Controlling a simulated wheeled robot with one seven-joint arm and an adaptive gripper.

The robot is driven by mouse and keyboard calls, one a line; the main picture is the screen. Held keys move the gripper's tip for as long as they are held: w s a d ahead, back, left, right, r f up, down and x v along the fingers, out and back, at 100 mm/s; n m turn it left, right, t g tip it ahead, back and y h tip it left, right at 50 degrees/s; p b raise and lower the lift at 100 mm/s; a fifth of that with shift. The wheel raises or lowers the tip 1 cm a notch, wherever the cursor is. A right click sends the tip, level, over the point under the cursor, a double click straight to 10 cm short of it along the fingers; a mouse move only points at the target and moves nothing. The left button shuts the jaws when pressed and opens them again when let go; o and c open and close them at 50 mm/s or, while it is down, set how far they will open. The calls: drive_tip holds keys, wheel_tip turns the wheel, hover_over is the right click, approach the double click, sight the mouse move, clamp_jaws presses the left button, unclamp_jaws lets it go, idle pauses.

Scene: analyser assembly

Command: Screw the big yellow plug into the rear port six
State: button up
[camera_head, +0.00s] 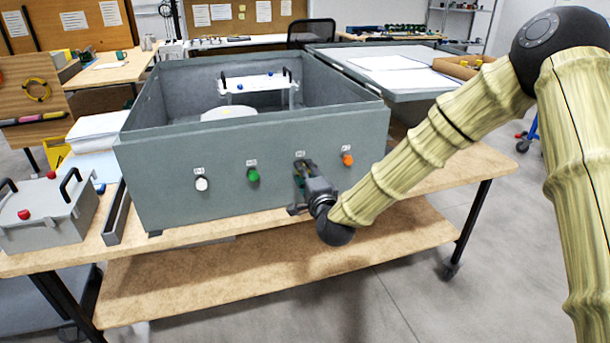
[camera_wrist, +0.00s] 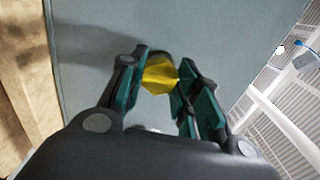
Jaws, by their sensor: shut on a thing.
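The analyser is a large grey open box (camera_head: 215,150) on the bench. A row of labelled ports or plugs runs along its near wall. My gripper (camera_head: 299,180) is at that wall, under the third label from the left. In the wrist view my gripper (camera_wrist: 162,82) is shut on the yellow plug (camera_wrist: 159,75), its teal fingers on either side. The plug's far end is against or very close to the grey wall; I cannot tell how deep it sits. In the head view the fingers hide the plug. The label's number is too small to read.
A white plug (camera_head: 202,184) and a green plug (camera_head: 253,175) sit left of my gripper, an orange plug (camera_head: 347,160) to its right. A grey case (camera_head: 45,220) with black handles stands at the left of the wooden bench (camera_head: 190,225). The grey lid (camera_head: 385,95) lies behind right.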

drive_tip(key=shift+w+a, duration=0.1)
drive_tip(key=shift+w, duration=0.3)
idle(0.7)
drive_tip(key=shift+o, duration=1.3)
drive_tip(key=shift+c, duration=1.3)
drive_tip(key=shift+w+m+b, duration=0.1)
drive_tip(key=shift+m+b, duration=9.45)
drive_tip(key=shift+m, duration=2.45)
